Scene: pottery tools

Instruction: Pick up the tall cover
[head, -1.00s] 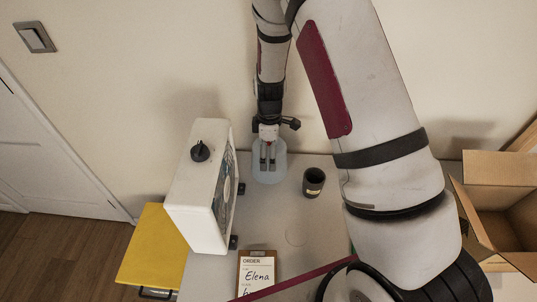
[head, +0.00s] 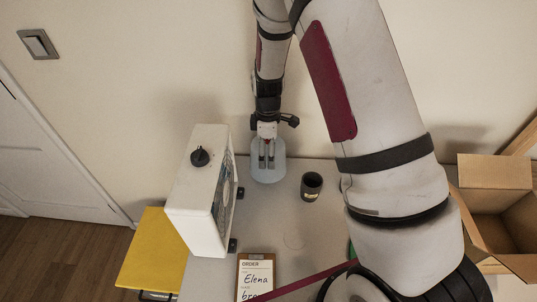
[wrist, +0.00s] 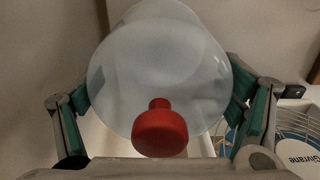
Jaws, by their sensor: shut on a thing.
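The tall cover is a clear, pale bluish dome with a red knob. In the head view the cover (head: 268,174) is at the back of the table, right of the white box-shaped machine. My gripper (head: 266,163) reaches down over it from above. In the wrist view the cover (wrist: 160,65) fills the middle, its red knob (wrist: 160,132) towards me. My gripper (wrist: 165,95) is shut on the cover, one green-padded finger on each side. The cover's lower rim is hard to see, so I cannot tell whether it touches the table.
The white machine (head: 195,190) with a black knob stands close on the left. A dark cup (head: 311,186) stands to the right. An order clipboard (head: 256,277) lies at the front. An open cardboard box (head: 495,175) is at far right. A yellow surface (head: 152,250) is lower left.

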